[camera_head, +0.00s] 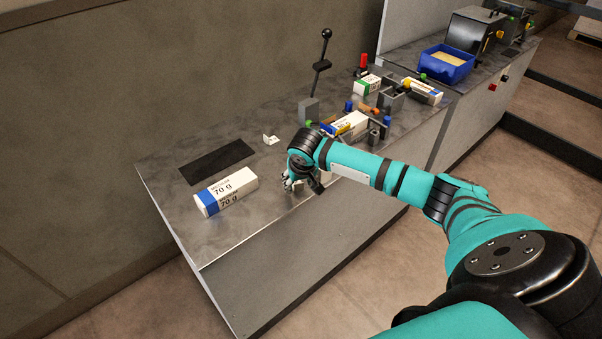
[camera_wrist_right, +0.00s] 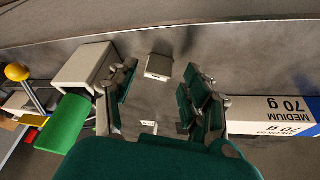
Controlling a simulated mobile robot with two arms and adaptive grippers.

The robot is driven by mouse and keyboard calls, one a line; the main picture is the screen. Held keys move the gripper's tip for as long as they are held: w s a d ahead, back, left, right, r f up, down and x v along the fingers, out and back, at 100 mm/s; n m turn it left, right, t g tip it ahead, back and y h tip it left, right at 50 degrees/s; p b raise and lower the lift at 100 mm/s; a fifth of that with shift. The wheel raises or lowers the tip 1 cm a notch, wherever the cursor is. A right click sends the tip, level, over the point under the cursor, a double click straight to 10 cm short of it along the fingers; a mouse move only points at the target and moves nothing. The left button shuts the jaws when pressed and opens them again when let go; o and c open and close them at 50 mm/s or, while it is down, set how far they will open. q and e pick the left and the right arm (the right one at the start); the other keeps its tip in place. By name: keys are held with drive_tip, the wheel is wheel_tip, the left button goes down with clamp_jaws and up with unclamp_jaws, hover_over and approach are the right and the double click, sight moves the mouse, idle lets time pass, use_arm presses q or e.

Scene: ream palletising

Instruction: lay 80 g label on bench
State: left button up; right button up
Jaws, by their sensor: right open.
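My right gripper (camera_head: 290,184) is low over the front part of the grey bench (camera_head: 215,245). In the right wrist view its dark green fingers (camera_wrist_right: 163,85) are spread apart. A small pale folded label (camera_wrist_right: 158,67) stands on the bench between and just beyond the fingertips, not gripped; its print cannot be read. In the head view my wrist hides that spot. Another small white label (camera_head: 271,140) lies on the bench behind my gripper, beside the black mat (camera_head: 217,161). I cannot read a weight on either label. My left gripper is out of view.
A white and blue 70 g ream (camera_head: 228,192) lies left of my gripper; it also shows in the wrist view (camera_wrist_right: 268,112). Right of my arm are more reams (camera_head: 349,124), a tall black lever (camera_head: 320,65) and a blue bin (camera_head: 446,63). The bench's left front is clear.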

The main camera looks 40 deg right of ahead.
drive_tip(key=v, duration=1)
